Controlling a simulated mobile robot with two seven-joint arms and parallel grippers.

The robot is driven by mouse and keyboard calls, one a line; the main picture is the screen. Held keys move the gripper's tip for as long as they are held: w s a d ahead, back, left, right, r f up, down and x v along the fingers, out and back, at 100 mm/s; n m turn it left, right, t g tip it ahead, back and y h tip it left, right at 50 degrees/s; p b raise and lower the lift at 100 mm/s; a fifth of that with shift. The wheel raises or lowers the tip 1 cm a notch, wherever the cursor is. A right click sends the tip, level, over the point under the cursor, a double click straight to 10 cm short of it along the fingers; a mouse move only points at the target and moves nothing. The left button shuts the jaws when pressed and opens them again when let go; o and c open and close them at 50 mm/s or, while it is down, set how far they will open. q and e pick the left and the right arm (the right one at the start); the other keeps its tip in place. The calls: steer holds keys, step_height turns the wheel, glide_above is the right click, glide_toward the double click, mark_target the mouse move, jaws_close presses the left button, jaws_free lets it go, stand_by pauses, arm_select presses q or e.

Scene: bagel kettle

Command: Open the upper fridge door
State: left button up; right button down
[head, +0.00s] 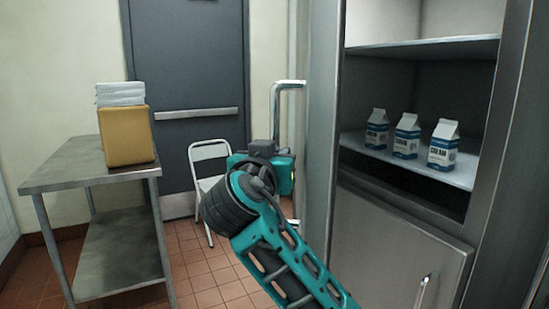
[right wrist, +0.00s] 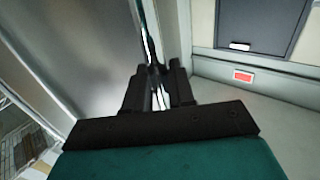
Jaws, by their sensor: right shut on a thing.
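The fridge's upper door (head: 319,130) stands swung open at the left of the upper compartment (head: 421,85), seen nearly edge-on in the head view. Its bent metal handle (head: 275,108) sticks out to the left of the door. My right gripper (head: 264,149) is at the lower part of this handle. In the right wrist view, the black fingers of my right gripper (right wrist: 155,84) are shut around the shiny handle bar (right wrist: 147,36), with the grey door face (right wrist: 85,50) beside it. My arm hides the handle's lower end in the head view. My left gripper is not in view.
Several cartons (head: 407,136) stand on the fridge shelf (head: 400,163). The lower fridge door (head: 385,235) is shut. A white folding chair (head: 208,152) stands behind my arm. A steel table (head: 75,178) with a tan box (head: 128,136) is at the left.

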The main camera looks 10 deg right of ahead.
steer(key=shift+w+a, duration=0.1)
steer(key=shift+a, duration=0.1)
stand_by(0.4)
steer(key=c, duration=1.1)
jaws_free()
steer(key=b+v, duration=0.1)
steer(key=v, duration=1.2)
steer(key=shift+b, duration=0.4)
